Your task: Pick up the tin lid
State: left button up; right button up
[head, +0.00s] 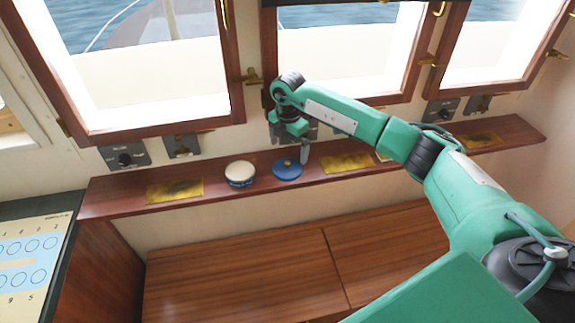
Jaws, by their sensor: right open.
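The tin lid (285,174), a round blue disc with a small yellowish knob, lies on the narrow wooden shelf (220,190) under the windows. My right gripper (291,152) is open and points down over the lid's far side. A grey finger comes down at the lid's right edge; I cannot tell whether it touches. The gripper and wrist hide part of what is behind them. My left gripper is out of view.
Yellow plates (174,191) lie flat along the shelf, one left of the tin and others to the right. Grey switch boxes (124,157) are on the wall behind. Wood-framed windows rise above. A wooden bench top (235,273) lies below, clear.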

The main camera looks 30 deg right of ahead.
aim_at(289, 162)
jog(key=shift+f, duration=0.55)
jog(key=shift+a+f+p, duration=0.1)
jog(key=shift+f+p, duration=0.2)
jog(key=shift+p, duration=0.2)
jog(key=f+p, duration=0.1)
jog(key=f, duration=0.2)
jog(key=shift+s+f+p, duration=0.15)
jog(key=shift+s+p, duration=0.05)
jog(key=shift+p, duration=0.2)
jog(key=shift+f, duration=0.6)
jog(key=c, duration=0.7)
jog(key=shift+c, duration=0.2)
jog(key=shift+r, duration=0.1)
